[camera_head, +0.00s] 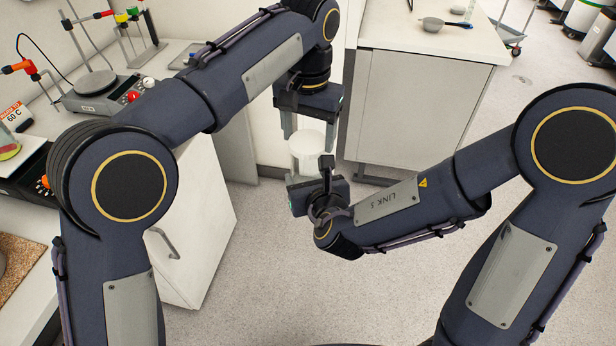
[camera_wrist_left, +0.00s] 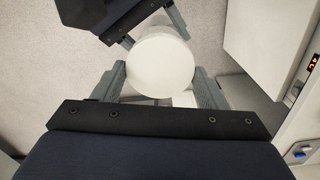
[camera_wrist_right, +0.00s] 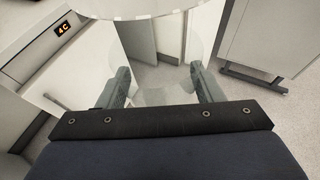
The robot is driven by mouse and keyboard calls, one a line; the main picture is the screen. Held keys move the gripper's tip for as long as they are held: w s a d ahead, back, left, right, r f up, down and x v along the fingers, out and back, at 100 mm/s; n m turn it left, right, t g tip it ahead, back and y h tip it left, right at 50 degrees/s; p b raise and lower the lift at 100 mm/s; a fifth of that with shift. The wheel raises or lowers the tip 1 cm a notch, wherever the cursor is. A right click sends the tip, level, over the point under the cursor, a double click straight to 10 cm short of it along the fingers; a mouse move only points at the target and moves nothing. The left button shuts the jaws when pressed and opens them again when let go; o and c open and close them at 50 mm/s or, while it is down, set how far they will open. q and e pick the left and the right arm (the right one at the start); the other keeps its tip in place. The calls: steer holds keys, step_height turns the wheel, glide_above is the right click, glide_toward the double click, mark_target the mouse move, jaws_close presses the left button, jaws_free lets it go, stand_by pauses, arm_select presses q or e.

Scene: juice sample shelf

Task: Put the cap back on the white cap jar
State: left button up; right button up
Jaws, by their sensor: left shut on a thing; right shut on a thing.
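The white cap (camera_head: 306,139) is between the two fingers of my left gripper (camera_head: 307,145), which points down and is shut on it. In the left wrist view the cap (camera_wrist_left: 160,63) is a round white disc seen from above. The clear jar (camera_head: 304,165) is directly below the cap, held upright in the air by my right gripper (camera_wrist_right: 160,76), which is shut on it from the side. In the right wrist view the see-through jar body (camera_wrist_right: 165,88) is between the fingers, and the cap's pale underside (camera_wrist_right: 145,8) shows at the top edge. I cannot tell whether cap and rim touch.
A white counter (camera_head: 430,42) with a small pan (camera_head: 431,24) stands behind at the right. The floor (camera_head: 270,270) below the jar is clear.

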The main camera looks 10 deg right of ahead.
mark_target(308, 141)
arm_select(q)
steer(key=shift+f, duration=1.1)
steer(key=shift+f, duration=0.9)
steer(key=shift+f, duration=0.55)
steer(key=o, duration=0.5)
arm_select(e)
jaws_close()
arm_select(q)
steer(key=o, duration=0.4)
steer(key=shift+o, duration=0.2)
